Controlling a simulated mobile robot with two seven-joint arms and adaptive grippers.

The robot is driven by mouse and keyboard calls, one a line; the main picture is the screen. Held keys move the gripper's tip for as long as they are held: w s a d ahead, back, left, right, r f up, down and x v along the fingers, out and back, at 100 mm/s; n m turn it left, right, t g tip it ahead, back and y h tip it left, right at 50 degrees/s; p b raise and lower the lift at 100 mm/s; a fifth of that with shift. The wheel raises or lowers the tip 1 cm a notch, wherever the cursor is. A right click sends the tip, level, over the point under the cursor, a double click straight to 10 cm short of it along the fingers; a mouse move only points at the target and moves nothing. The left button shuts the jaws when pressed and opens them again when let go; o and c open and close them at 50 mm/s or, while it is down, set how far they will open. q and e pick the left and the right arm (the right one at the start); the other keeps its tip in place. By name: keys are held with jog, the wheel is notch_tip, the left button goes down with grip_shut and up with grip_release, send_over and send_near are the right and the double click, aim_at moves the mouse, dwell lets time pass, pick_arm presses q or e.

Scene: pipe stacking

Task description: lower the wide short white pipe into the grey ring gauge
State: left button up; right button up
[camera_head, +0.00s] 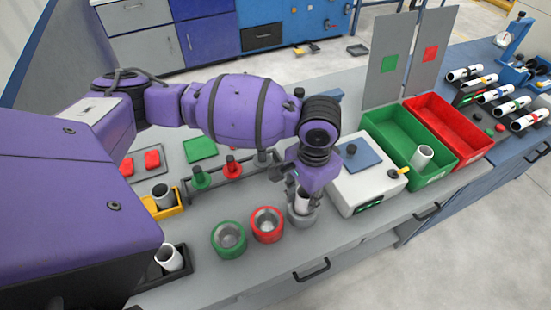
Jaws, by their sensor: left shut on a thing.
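My left gripper (303,189) points down and is shut on a white pipe (302,202), whose upper part it partly hides. The pipe is at the grey ring gauge (300,217), with its lower end within the ring's outline. I cannot tell how deep it sits or whether it touches the ring wall. The grey ring gauge stands on the grey bench, partly covered by the gripper and pipe. My right gripper is not in view.
A red ring (267,226) and a green ring (228,240) stand left of the grey one. A white device (368,188) stands close on the right. Behind are green and red plug gauges (232,168). Green (432,176) and red bins (468,140) stand further right.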

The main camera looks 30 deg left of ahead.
pick_arm(q)
jog(key=shift+f, duration=0.15)
jog(key=o, duration=1.2)
jog(key=shift+w, duration=0.1)
jog(key=shift+r, duration=0.5)
notch_tip(320, 180, up, 11)
jog(key=shift+r, duration=0.1)
